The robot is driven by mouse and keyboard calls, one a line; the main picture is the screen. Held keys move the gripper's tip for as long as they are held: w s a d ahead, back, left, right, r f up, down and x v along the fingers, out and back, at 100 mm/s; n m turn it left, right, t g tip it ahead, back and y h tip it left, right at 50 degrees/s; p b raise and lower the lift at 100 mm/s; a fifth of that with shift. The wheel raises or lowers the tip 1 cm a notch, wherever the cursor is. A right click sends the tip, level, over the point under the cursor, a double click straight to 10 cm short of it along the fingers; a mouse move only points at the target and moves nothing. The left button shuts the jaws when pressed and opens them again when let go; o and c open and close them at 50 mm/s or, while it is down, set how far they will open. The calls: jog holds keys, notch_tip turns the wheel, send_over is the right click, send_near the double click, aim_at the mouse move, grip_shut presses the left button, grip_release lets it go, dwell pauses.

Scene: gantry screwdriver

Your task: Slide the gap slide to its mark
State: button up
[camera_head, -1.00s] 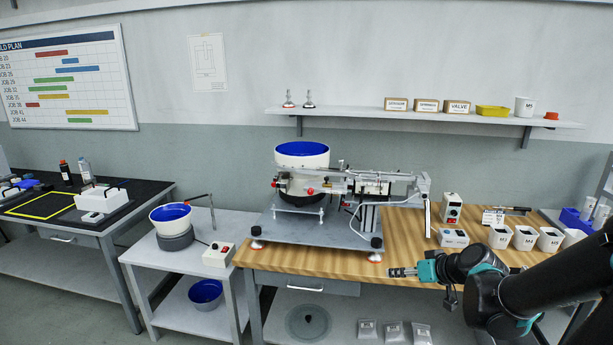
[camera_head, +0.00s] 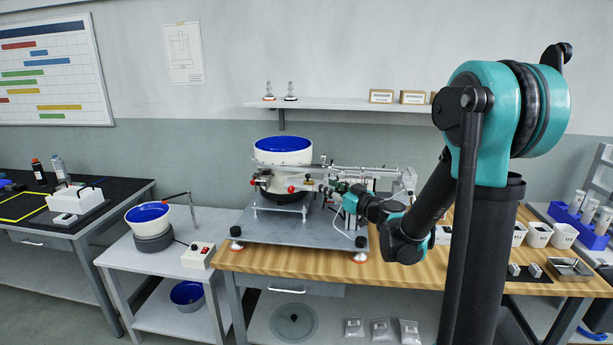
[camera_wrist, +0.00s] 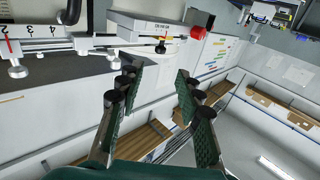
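The feeder machine (camera_head: 300,225) stands on the bench with a blue-lined bowl on top and a rail to the right. In the wrist view, its metal front (camera_wrist: 110,42) crosses the upper left. It carries a numbered scale (camera_wrist: 32,31), a small label (camera_wrist: 158,26) with an orange mark below it, a black-tipped pin (camera_wrist: 160,47) and a red knob (camera_wrist: 198,32). I cannot tell for certain which part is the gap slide. My gripper (camera_wrist: 152,88) is open and empty, its two green-padded fingers apart below the pin and label. In the head view, my gripper (camera_head: 337,188) is at the machine's front, its fingertips hard to make out.
A side table (camera_head: 170,262) with a small blue bowl and a switch box (camera_head: 198,255) stands left of the bench. A shelf (camera_head: 340,105) runs along the wall behind. White bins (camera_head: 538,235) stand on the bench's right side, partly behind my arm.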

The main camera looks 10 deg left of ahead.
aim_at(309, 175)
jog(key=x, duration=1.1)
jog(key=shift+w+a, duration=0.15)
jog(key=shift+w, duration=0.05)
jog(key=shift+c, duration=0.6)
grip_shut()
